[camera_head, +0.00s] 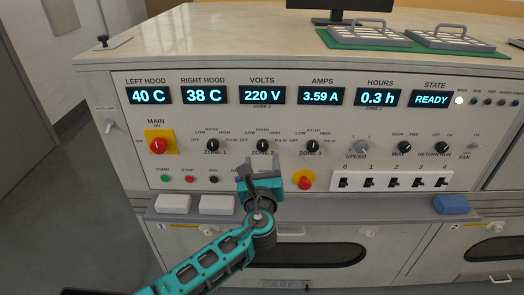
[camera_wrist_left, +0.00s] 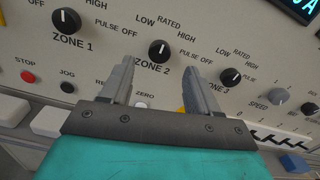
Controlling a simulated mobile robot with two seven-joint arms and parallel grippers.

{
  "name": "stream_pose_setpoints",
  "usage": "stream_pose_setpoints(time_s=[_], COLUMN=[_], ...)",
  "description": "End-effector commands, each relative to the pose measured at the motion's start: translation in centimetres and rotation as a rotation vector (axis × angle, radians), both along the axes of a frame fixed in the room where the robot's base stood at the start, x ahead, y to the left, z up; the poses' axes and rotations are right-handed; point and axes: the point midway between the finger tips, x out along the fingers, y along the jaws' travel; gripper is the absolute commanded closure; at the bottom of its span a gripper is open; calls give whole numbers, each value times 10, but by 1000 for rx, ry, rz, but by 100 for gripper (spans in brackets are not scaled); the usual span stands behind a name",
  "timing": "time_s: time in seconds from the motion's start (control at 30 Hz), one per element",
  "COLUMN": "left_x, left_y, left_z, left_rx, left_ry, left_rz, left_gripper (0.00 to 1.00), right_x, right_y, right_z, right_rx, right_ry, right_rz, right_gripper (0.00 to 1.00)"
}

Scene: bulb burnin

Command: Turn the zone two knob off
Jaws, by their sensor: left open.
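The zone two knob (camera_head: 262,145) is a black dial with a white mark in the middle of the panel's knob row. It also shows in the left wrist view (camera_wrist_left: 159,49), above the ZONE 2 label. Its mark points up and to the right, toward the RATED and HIGH side, not to OFF at its left. My left gripper (camera_head: 262,174) is open and empty just below the knob, apart from it. In the left wrist view its fingertips (camera_wrist_left: 162,72) stand below the knob, one on each side. My right gripper is out of view.
The zone one knob (camera_head: 212,146) and zone three knob (camera_head: 313,146) flank it. A red button on yellow (camera_head: 304,180) lies close to my gripper's right. A ledge (camera_head: 330,220) with white blocks and a blue block (camera_head: 451,204) juts out below.

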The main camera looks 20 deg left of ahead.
Motion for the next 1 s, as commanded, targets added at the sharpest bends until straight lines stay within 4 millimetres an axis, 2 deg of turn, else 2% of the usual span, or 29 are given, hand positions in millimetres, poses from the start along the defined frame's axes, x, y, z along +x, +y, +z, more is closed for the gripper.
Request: stream_pose_setpoints(time_s=[0.1,0.3,0.5,0.73,0.77,1.0], left_x=[24,49,58,58,58,58], left_y=[7,14,17,17,17,17], left_z=[-1,-1,0,0,0,-1], left_rx=[-1,-2,-3,-3,-3,-3], left_ry=[0,0,1,1,1,1], left_rz=[1,0,-1,-1,-1,-1], left_gripper=[39,39,39,39,40,63], right_x=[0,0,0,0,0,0], right_y=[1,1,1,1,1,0], right_z=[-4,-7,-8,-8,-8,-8], right_rx=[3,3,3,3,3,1], right_ry=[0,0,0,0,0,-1], right_rz=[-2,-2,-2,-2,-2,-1], right_gripper=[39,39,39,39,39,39])
